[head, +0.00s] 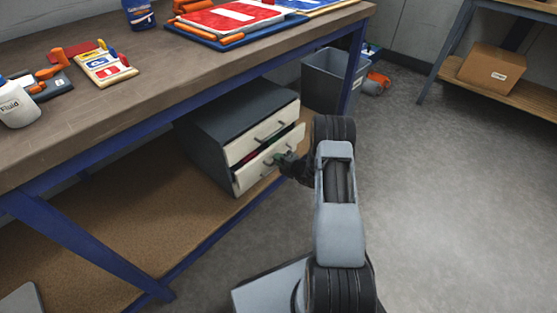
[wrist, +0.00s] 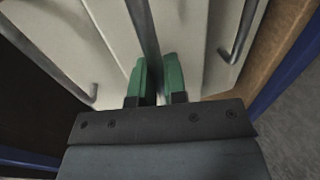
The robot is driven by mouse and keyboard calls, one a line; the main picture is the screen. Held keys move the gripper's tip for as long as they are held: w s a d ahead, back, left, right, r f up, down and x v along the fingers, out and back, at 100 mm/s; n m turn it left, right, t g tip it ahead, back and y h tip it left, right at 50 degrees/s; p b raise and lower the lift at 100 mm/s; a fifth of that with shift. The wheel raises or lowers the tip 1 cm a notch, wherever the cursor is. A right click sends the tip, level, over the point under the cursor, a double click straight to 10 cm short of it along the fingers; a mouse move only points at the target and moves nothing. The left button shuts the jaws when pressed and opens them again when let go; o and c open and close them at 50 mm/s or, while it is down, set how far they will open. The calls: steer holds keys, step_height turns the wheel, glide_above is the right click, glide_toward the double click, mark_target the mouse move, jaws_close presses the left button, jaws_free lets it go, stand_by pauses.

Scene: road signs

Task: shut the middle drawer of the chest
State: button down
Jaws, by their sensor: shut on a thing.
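The chest (head: 207,145) is dark grey with pale drawer fronts and stands on the shelf under the workbench. Its middle drawer (head: 250,181) stands partly out, and a dark opening with something red shows above its front. The top drawer (head: 242,146) looks shut; the bottom one is mostly hidden in the head view. My gripper (head: 279,158) is at the middle drawer's front. In the wrist view its green fingers (wrist: 157,80) are shut on the middle drawer's bar handle (wrist: 144,35), with other handles to the left and right.
The workbench (head: 135,110) overhangs the chest, with its blue leg (head: 353,75) near my arm. A grey bin (head: 330,80) stands behind the chest. Clear floor (head: 450,200) lies to the right. A cardboard box (head: 492,68) sits on a far shelf.

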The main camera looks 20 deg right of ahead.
mark_target(272, 155)
steer(key=x, duration=0.2)
steer(key=b+x, duration=0.1)
steer(key=shift+w+a+r, duration=0.2)
steer(key=shift+w+a, duration=0.05)
steer(key=shift+w, duration=0.15)
steer(key=shift+w+r, duration=0.2)
steer(key=shift+w, duration=0.05)
steer(key=c, duration=1.2)
jaws_free()
steer(key=shift+w+a+f, duration=0.1)
steer(key=shift+a, duration=0.1)
steer(key=shift+d, duration=0.1)
